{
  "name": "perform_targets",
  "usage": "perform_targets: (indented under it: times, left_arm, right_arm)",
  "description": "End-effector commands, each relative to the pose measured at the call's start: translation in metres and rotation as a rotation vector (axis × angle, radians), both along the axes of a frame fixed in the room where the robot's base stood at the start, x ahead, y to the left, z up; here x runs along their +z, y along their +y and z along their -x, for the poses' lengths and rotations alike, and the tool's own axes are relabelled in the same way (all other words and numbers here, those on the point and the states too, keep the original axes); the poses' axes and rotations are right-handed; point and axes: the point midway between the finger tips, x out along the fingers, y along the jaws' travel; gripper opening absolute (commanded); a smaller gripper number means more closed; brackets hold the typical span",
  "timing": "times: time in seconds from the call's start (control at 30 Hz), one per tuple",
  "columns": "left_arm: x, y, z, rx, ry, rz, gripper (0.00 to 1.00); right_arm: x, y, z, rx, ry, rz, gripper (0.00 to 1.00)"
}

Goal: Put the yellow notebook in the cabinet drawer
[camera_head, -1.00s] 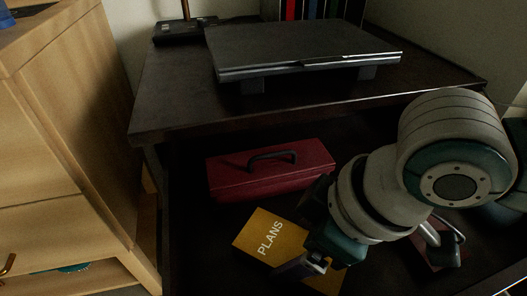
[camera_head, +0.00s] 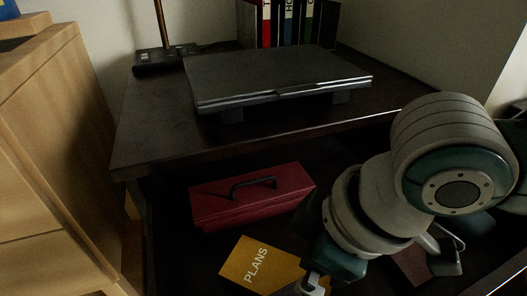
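The yellow notebook (camera_head: 248,264), marked "PLANS", lies on the dark lower surface beneath the desk top, in front of the red toolbox. Its lower part runs out of the picture. My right gripper (camera_head: 313,287) is low in the head view, at the notebook's right side, partly hidden by my own wrist and cut by the bottom edge. I cannot tell whether its fingers are open or touch the notebook. My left gripper is not in view. A light wooden cabinet (camera_head: 50,150) stands at the left; no open drawer interior shows.
The red toolbox (camera_head: 252,200) with a black handle lies just behind the notebook. Above are the dark desk top (camera_head: 150,125), a closed grey laptop on a stand (camera_head: 280,80), a lamp base (camera_head: 165,60) and upright binders (camera_head: 290,25). A gap separates desk and cabinet.

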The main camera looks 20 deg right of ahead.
Motion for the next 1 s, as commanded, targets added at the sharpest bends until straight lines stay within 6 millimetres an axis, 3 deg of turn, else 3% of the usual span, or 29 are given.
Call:
perform_targets:
  times: [0.03, 0.1, 0.4, 1.0]
  left_arm:
    - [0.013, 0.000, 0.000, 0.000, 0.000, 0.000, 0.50]
    - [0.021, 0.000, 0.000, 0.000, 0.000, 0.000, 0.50]
    - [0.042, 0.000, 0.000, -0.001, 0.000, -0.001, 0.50]
    - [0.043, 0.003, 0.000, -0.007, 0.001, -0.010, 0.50]
  right_arm:
    - [0.018, -0.004, 0.003, -0.001, -0.001, 0.001, 1.00]
    - [0.034, -0.009, 0.007, 0.000, -0.001, 0.001, 1.00]
    - [0.079, -0.024, 0.021, -0.002, 0.001, 0.001, 1.00]
    - [0.085, -0.026, 0.024, -0.001, 0.001, -0.001, 1.00]
